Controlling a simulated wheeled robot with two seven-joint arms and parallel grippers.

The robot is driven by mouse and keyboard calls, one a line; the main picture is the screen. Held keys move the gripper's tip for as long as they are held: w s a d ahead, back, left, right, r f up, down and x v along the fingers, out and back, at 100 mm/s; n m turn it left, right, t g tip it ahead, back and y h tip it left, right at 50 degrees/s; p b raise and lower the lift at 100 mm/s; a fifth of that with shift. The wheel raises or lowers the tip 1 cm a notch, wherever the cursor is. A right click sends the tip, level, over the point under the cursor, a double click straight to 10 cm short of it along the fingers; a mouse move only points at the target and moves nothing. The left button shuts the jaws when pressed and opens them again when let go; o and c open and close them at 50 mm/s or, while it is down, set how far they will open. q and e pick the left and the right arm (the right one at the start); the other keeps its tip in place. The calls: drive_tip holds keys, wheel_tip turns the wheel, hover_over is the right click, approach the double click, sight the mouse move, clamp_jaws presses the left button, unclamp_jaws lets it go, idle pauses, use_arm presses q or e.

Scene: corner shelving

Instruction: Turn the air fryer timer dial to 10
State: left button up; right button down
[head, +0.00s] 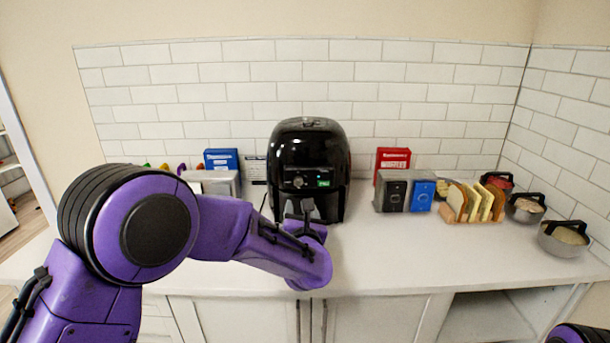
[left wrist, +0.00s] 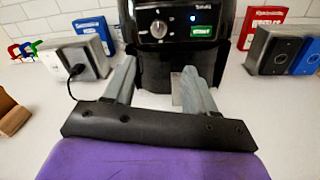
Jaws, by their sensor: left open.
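A black air fryer (head: 309,150) stands on the counter against the tiled wall. Its round timer dial (head: 298,182) is on the upper front, left of a small green lit display (head: 323,183). The dial also shows in the left wrist view (left wrist: 158,29), with a pale pointer mark; its numbers are too small to read. My left gripper (head: 307,208) is in front of the air fryer, below the dial. In the left wrist view its two grey fingers (left wrist: 156,82) are apart with nothing between them, and they do not touch the dial. Part of my right arm shows at the lower right corner.
A grey toaster (head: 215,181) and a blue box (head: 221,159) stand left of the fryer. A second metal appliance (head: 392,190), a red box (head: 393,158), a bread rack (head: 468,203) and several pots (head: 563,239) stand right. The counter front (head: 400,260) is clear.

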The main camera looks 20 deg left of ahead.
use_arm(q)
drive_tip(key=n+p, duration=0.1)
drive_tip(key=p, duration=0.1)
approach(299, 182)
drive_tip(key=w, duration=0.2)
drive_tip(key=x, duration=0.2)
drive_tip(key=p+x, duration=0.1)
drive_tip(key=x, duration=0.1)
drive_tip(key=p+x, duration=0.1)
drive_tip(key=x, duration=0.1)
drive_tip(key=shift+w+a+f, duration=0.25)
drive_tip(key=shift+a+f, duration=0.1)
drive_tip(key=shift+a, duration=0.05)
drive_tip(key=shift+s+r, duration=0.25)
drive_tip(key=shift+s, duration=0.05)
drive_tip(key=shift+s+r, duration=0.1)
drive_tip(key=shift+c, duration=1.3)
clamp_jaws()
use_arm(e)
wheel_tip(299, 182, up, 4)
drive_tip(key=shift+r, duration=0.15)
